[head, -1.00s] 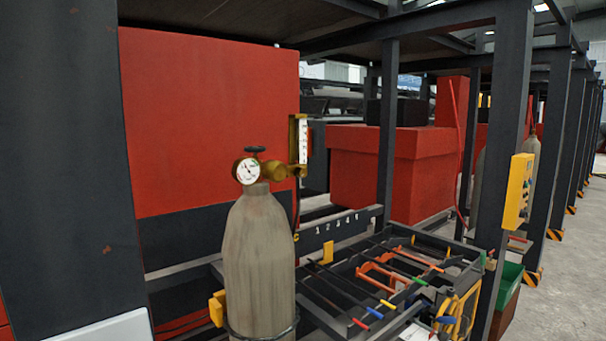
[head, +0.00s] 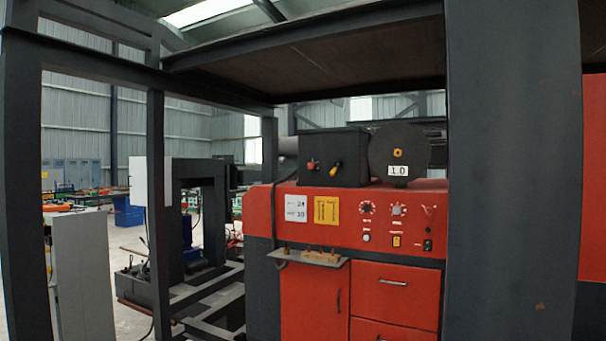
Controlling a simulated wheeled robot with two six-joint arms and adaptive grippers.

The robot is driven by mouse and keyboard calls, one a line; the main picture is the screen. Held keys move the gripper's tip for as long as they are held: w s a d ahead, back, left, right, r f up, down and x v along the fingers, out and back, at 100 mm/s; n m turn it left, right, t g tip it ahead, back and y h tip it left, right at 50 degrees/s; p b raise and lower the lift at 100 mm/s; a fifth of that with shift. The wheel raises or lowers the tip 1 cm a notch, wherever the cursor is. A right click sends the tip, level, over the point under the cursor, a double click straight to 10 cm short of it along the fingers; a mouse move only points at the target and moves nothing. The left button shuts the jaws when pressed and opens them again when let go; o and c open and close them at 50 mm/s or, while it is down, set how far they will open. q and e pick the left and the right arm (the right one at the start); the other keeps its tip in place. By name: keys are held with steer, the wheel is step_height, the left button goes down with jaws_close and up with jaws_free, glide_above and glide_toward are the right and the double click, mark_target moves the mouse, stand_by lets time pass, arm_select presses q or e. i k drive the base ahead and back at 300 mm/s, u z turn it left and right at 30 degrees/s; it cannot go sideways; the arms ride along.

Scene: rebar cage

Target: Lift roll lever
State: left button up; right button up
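No lever is clearly marked as the roll lever. A black box (head: 345,150) on top of the red machine (head: 262,215) carries a small yellow handle (head: 335,167) and a red knob (head: 311,164). Beside the box is a dark round drum (head: 385,145) with a yellow centre and a white plate reading 1.0 (head: 398,170). I cannot tell whether the yellow handle is raised or lowered. Neither of my grippers shows in the head view.
The machine's front has dials (head: 367,208), a shelf (head: 308,259) with small brass-coloured pieces, and drawers (head: 393,288). A thick dark post (head: 512,180) stands close on the right. A frame post (head: 158,220) stands left of the machine. Open floor (head: 125,240) shows beyond.

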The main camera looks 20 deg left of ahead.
mark_target(332, 172)
steer(key=u, duration=0.1)
steer(key=k, duration=0.35)
steer(key=u, duration=1)
steer(key=i, duration=1.25)
steer(key=z, duration=0.7)
steer(key=k, duration=0.5)
steer(key=u, duration=0.8)
steer(key=i, duration=2.5)
steer(key=z, duration=0.05)
